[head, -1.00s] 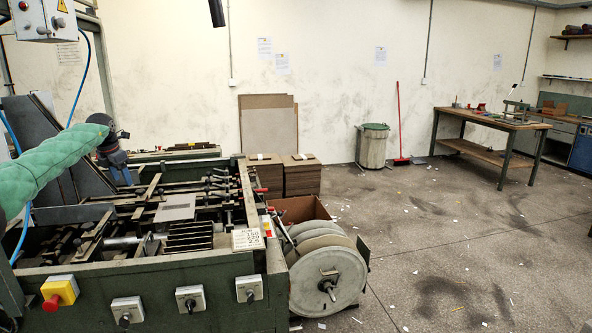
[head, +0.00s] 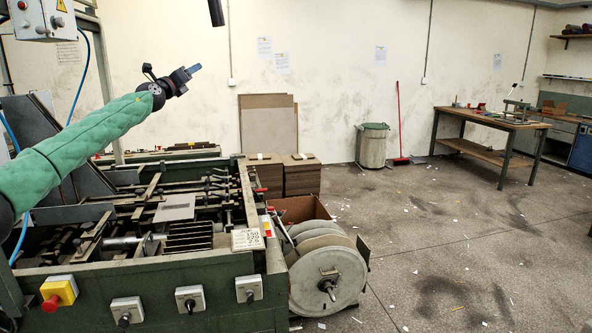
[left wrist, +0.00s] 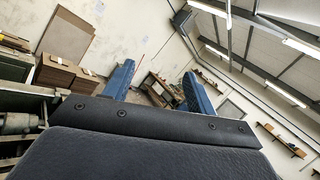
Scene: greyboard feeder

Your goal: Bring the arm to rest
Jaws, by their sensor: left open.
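My left arm, in a green sleeve, reaches in from the left in the head view, over the greyboard feeder (head: 200,270). My left gripper (head: 194,69) is raised above the machine, in front of the wall, and points to the upper right. In the left wrist view its two blue fingers (left wrist: 158,88) stand wide apart with nothing between them. A grey board piece (head: 175,207) lies flat in the feeder, well below the gripper and apart from it. My right gripper is not in view.
Greyboard stacks (head: 300,175) stand behind the feeder, with larger sheets (head: 268,128) leaning on the wall. A bin (head: 373,146), a red broom (head: 400,125) and a workbench (head: 490,122) are further right. A control box (head: 42,18) hangs at upper left. The floor at right is largely free.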

